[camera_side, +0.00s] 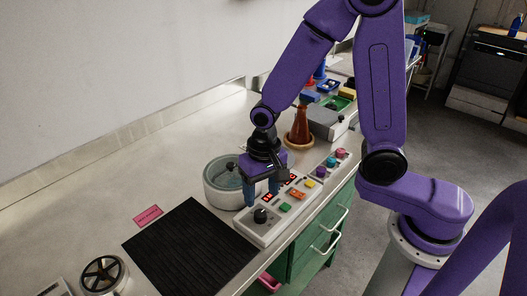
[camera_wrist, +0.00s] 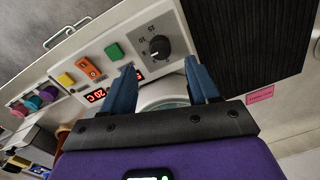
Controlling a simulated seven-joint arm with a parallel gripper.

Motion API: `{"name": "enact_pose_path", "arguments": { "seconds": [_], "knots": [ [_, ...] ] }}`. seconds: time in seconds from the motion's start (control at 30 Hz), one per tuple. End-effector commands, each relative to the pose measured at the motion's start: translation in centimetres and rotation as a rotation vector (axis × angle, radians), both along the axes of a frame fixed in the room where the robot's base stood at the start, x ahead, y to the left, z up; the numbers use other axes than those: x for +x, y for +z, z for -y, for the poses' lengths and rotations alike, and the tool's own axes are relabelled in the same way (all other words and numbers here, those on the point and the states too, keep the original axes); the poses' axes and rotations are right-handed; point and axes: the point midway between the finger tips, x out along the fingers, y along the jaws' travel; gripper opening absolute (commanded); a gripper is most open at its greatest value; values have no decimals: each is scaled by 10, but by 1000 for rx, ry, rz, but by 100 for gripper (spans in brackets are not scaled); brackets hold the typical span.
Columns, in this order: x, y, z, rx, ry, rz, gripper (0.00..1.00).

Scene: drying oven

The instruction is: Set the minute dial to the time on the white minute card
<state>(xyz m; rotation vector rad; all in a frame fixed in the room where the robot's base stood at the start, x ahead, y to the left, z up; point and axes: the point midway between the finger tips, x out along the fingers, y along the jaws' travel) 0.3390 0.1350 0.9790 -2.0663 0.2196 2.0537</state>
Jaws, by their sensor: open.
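The minute dial (camera_wrist: 160,47) is a round black knob with a small white mark, on a light grey control panel (camera_wrist: 182,22) with numbers printed around it. In the side view the dial (camera_side: 261,215) sits at the panel's near end. My gripper (camera_side: 261,200) is open and empty, with blue fingers pointing down above the panel, behind the dial. In the wrist view the dial shows just beyond the gap between the fingertips (camera_wrist: 159,67), apart from them. I cannot make out a white minute card.
Green (camera_side: 285,207), orange (camera_side: 298,194) and yellow (camera_side: 310,183) buttons and red displays line the panel. A glass-lidded round pot (camera_side: 217,190) stands close beside my gripper. A black ribbed mat (camera_side: 190,250) and pink card (camera_side: 148,216) lie to the left.

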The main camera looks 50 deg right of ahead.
Motion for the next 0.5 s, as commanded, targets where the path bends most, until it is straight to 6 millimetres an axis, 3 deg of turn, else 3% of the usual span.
{"name": "enact_pose_path", "arguments": {
  "seconds": [0.5],
  "knots": [
    [0, 85, 4, 3, 0, 7, 60]
  ]
}}
